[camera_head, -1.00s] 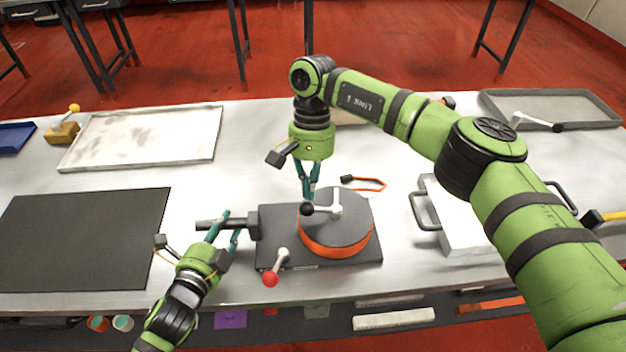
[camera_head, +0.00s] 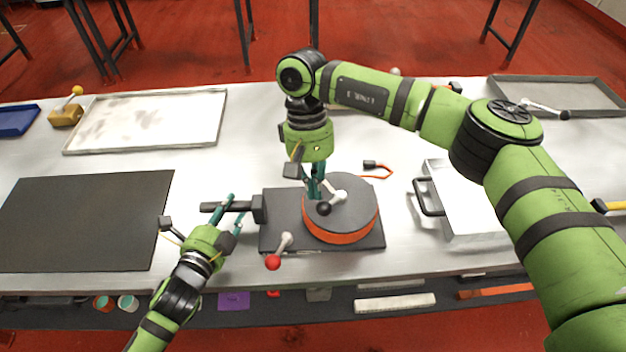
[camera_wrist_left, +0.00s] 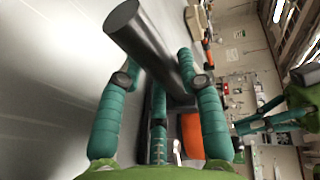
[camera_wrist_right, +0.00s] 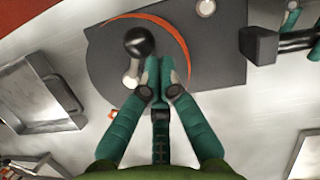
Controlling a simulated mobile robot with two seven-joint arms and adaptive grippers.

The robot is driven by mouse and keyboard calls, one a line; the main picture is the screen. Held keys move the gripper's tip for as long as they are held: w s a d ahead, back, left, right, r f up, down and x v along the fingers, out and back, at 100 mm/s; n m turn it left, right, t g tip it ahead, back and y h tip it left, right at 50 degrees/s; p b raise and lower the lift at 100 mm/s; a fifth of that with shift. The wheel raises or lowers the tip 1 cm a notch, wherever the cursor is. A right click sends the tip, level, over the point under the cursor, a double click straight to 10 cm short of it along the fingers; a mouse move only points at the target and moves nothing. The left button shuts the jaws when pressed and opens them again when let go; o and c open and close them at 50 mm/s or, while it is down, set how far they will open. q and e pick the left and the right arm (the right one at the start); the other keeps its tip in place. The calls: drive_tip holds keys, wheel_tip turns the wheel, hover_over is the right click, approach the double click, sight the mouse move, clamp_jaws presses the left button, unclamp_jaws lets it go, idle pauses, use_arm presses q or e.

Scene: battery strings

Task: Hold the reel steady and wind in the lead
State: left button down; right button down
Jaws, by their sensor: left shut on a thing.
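The reel (camera_head: 352,222) is a dark disc with an orange rim, on a dark base plate (camera_head: 283,206) on the bench. Its white crank carries a black knob (camera_head: 324,208), also in the right wrist view (camera_wrist_right: 139,40). The orange lead (camera_head: 383,174) with a black plug (camera_head: 369,164) lies behind the reel. My left gripper (camera_head: 233,212) is shut on the dark bar handle (camera_wrist_left: 150,45) left of the base. My right gripper (camera_head: 316,187) is over the reel, fingertips together beside the crank knob (camera_wrist_right: 163,68); no grip on the knob shows.
A lever with a red ball (camera_head: 273,262) stands at the base's front edge. A black mat (camera_head: 90,225) and a pale tray (camera_head: 150,120) lie left. A metal box with black handles (camera_head: 465,215) is right of the reel. A grey tray (camera_head: 560,90) is at the back right.

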sight(352, 219)
use_arm(q)
drive_tip(key=shift+a, duration=0.15)
use_arm(e)
drive_tip(key=shift+s+d+f, duration=0.1)
drive_tip(key=shift+s+d, duration=0.35)
drive_tip(key=shift+s, duration=0.15)
drive_tip(key=shift+s+d, duration=0.4)
drive_tip(key=shift+s, duration=0.2)
use_arm(q)
drive_tip(key=shift+r, duration=0.1)
use_arm(e)
drive_tip(key=shift+s+d, duration=0.3)
drive_tip(key=shift+d, duration=0.35)
drive_tip(key=shift+s+d, duration=0.3)
drive_tip(key=shift+d, duration=0.35)
drive_tip(key=shift+d+n+h, duration=0.25)
drive_tip(key=shift+d+n, duration=0.15)
drive_tip(key=shift+n, duration=0.4)
drive_tip(key=shift+d+n+h, duration=0.25)
drive_tip(key=shift+d+n, duration=0.15)
drive_tip(key=shift+n, duration=0.4)
drive_tip(key=shift+d+n+t, duration=0.4)
drive_tip(key=shift+n, duration=0.3)
drive_tip(key=shift+w+d+n+h, duration=0.15)
drive_tip(key=shift+d+n+h, duration=0.2)
drive_tip(key=shift+n, duration=0.55)
